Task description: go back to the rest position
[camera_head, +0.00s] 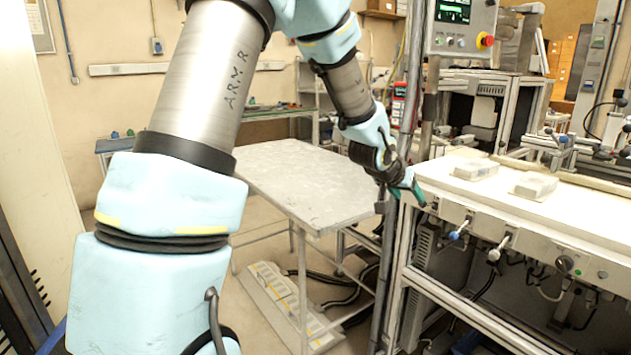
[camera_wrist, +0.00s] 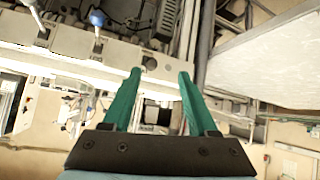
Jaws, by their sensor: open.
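My gripper (camera_wrist: 159,75) is open in the wrist view, with two green fingers apart and nothing between them. In the head view my gripper (camera_head: 413,193) is at the end of my bent arm, near the left end of the white workbench (camera_head: 520,200) and beside a vertical metal post. Part of the gripper is hard to make out there because it is small. The wrist view is turned, with the bench front at the upper left and the grey table at the upper right.
A grey-topped table (camera_head: 300,180) stands in the middle, its top bare. Two clear-lidded boxes (camera_head: 476,169) (camera_head: 535,185) lie on the workbench. A control panel (camera_head: 460,28) with a red button hangs above. A white floor unit (camera_head: 285,305) and black cables lie under the table.

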